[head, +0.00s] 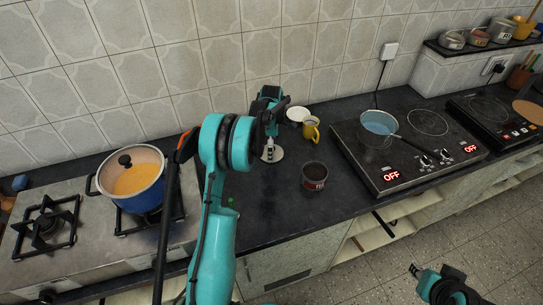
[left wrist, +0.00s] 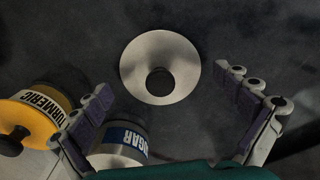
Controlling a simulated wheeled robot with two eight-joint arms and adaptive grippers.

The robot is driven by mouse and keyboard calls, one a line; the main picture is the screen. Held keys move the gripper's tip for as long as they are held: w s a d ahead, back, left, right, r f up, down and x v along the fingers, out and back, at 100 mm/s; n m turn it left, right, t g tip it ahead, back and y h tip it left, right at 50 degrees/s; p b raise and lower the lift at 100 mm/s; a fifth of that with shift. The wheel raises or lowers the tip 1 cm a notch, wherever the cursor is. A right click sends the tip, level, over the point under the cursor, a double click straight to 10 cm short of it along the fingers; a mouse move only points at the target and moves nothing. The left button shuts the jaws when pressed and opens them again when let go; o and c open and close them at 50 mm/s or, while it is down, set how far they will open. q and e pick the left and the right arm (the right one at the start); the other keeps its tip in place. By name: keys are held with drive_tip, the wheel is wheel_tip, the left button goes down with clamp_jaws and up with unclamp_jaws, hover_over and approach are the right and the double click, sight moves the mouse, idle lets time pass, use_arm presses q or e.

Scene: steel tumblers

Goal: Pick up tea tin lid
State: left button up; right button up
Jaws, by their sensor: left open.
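The tea tin lid (left wrist: 135,65), a round pale metal disc with a dark knob in its middle, lies flat on the dark counter. In the head view the lid (head: 278,156) is partly covered by my left gripper (head: 269,150). My left gripper (left wrist: 165,84) is open and empty above the lid, with a finger on either side in the wrist view. The open tin (head: 315,177) with dark contents stands to the right of the lid; its label is too small to read. My right gripper (head: 414,270) is at the bottom right, far from the lid.
A blue pot (head: 140,200) sits on the gas stove at left. An induction hob (head: 375,165) with a blue pan (head: 379,123) is at right. The counter front is clear.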

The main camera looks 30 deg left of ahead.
use_arm(q)
drive_tip(key=shift+f, duration=0.15)
drive_tip(key=c, duration=1.1)
drive_tip(key=shift+s, duration=0.2)
drive_tip(key=c, duration=0.9)
clamp_jaws()
drive_tip(key=shift+d, duration=0.1)
